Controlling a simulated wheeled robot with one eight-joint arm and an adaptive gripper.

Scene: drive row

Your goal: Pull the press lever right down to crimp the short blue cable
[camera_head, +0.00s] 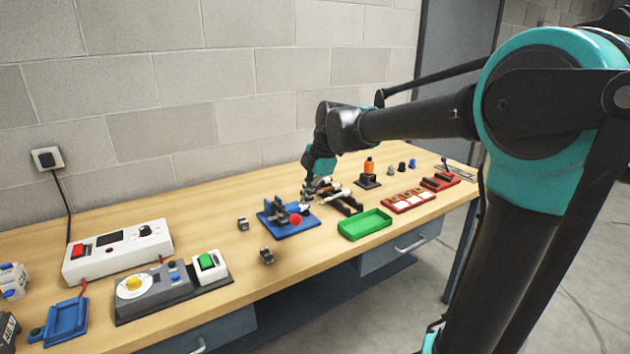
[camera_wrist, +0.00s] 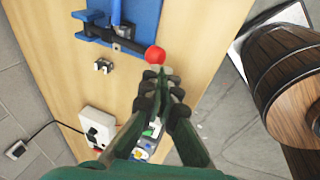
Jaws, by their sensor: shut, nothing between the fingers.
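The press (camera_head: 278,212) stands on a blue base plate (camera_head: 274,230) in the middle of the bench. Its dark lever (camera_wrist: 128,42) ends in a red ball knob (camera_head: 296,219), which also shows in the wrist view (camera_wrist: 155,55). The lever looks low, lying out across the plate's edge. My gripper (camera_head: 312,196) is shut and empty beside the press; in the wrist view its fingertips (camera_wrist: 164,76) are just below the knob. I cannot tell if they touch it. A blue piece (camera_wrist: 116,12) shows at the press; I cannot tell if it is the short blue cable.
A green tray (camera_head: 365,225) and a red tray (camera_head: 408,201) lie right of the press. Small metal clips (camera_head: 243,224) (camera_head: 266,256) sit left and in front of it. A white power box (camera_head: 118,252) and a grey control panel (camera_head: 160,288) fill the bench's left. A barrel (camera_wrist: 292,75) stands beyond the edge.

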